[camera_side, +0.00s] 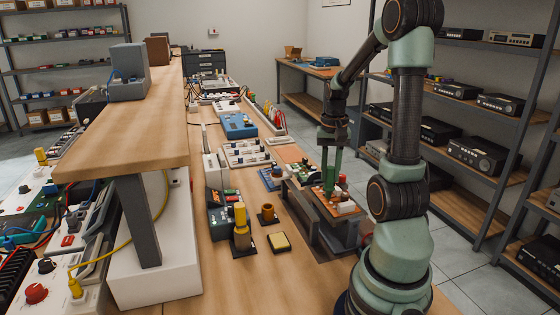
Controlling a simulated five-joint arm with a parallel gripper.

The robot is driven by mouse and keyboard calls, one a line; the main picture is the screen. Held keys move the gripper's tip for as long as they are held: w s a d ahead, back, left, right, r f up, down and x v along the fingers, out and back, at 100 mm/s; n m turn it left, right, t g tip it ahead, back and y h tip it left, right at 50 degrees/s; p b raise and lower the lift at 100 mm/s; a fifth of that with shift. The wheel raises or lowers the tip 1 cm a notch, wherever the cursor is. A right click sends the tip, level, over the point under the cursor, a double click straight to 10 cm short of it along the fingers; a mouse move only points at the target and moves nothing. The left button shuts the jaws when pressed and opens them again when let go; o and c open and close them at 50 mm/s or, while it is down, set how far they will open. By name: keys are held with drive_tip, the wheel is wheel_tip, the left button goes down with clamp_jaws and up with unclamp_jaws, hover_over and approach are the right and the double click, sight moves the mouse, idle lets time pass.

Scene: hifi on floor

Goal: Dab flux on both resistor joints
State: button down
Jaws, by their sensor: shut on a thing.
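My gripper (334,146) points down over the workbench, shut on a slim green flux applicator (329,180). The applicator hangs roughly upright, with its lower end over or at a circuit board. The board (344,210) is orange-brown with small red and white parts and sits on a dark raised holder (340,238). I cannot tell whether the tip touches the board. The resistor and its two joints are too small to make out, and the applicator covers part of the board.
A yellow bottle-like item (241,230), a small brown cup (267,214) and a yellow pad (279,242) stand left of the holder. Blue and white instruments (238,125) line the bench behind. A raised wooden shelf (125,130) stands at left.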

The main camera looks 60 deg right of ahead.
drive_tip(key=shift+r, duration=0.1)
drive_tip(key=shift+r, duration=2.15)
drive_tip(key=shift+w+d+f, duration=0.25)
drive_tip(key=shift+f, duration=0.35)
drive_tip(key=shift+w+d+f, duration=0.3)
drive_tip(key=shift+f, duration=0.35)
drive_tip(key=shift+w+d+f, duration=0.25)
drive_tip(key=shift+f, duration=0.35)
drive_tip(key=shift+f, duration=0.45)
drive_tip(key=shift+r, duration=0.1)
